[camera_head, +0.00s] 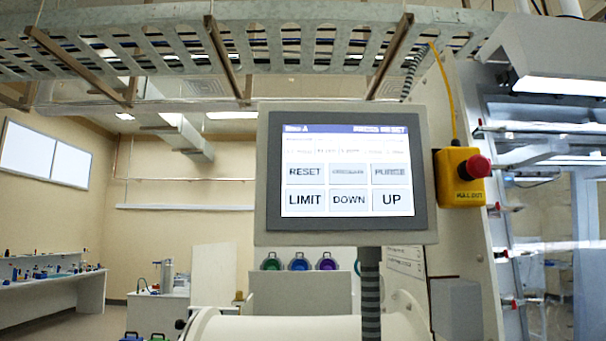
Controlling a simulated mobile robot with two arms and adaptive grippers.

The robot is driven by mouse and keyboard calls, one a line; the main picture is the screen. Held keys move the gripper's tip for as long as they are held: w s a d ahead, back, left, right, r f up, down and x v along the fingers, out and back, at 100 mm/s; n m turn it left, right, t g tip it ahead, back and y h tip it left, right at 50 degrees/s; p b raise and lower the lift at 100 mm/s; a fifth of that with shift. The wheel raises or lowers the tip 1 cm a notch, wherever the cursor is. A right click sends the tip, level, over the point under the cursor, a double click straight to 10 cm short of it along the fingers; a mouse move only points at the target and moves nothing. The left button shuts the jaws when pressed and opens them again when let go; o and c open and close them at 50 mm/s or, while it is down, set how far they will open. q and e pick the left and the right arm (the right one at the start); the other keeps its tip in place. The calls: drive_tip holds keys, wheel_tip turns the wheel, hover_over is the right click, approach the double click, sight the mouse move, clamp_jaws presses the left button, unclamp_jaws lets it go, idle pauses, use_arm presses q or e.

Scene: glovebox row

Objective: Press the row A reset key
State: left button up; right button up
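A touch panel (427,225) in a light grey housing faces me near the middle of the view. Its lit screen has a blue header bar (345,129) that seems to read "Row A" at the left; the rest is blurred. The RESET key (305,173) is at the upper left of the key block. Beside it are a greyed, hard-to-read key (348,173) and PURGE (390,173). Below are LIMIT (305,200), DOWN (349,200) and UP (391,200). Neither of my grippers is in view.
The panel stands on a dark ribbed post (370,290) before a white cylindrical body (270,328). A yellow box with a red stop button (478,167) is close to the panel's right. A metal cable tray (290,40) runs overhead. The space before the screen looks clear.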

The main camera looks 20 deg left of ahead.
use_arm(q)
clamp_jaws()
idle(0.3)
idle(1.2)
